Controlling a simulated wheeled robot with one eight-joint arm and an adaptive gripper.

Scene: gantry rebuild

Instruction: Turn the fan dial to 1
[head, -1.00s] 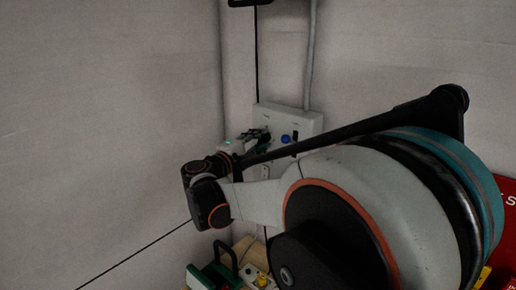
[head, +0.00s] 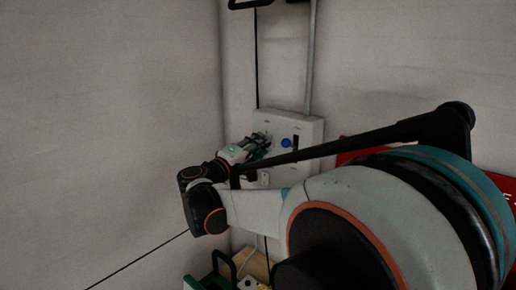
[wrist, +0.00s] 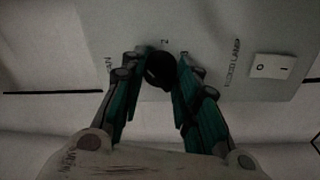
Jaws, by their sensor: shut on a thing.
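The fan dial is a dark round knob (wrist: 160,69) in the wrist view, on a grey control panel (wrist: 215,25). My gripper (wrist: 159,73) has a teal finger on each side of the knob and is shut on it. A "2" is printed just above the knob, with partly covered marks to its left and right. I cannot read the dial's setting. In the head view, my gripper (head: 262,147) is at the left part of the same panel (head: 310,124) on the wall, and its fingers hide the dial.
A rocker switch (wrist: 271,67) marked O and I sits to the right of the dial, beside a lamp label. In the head view, a blue knob (head: 286,143) sits close to the right of my gripper. A grey conduit (head: 312,60) runs up the wall above the panel.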

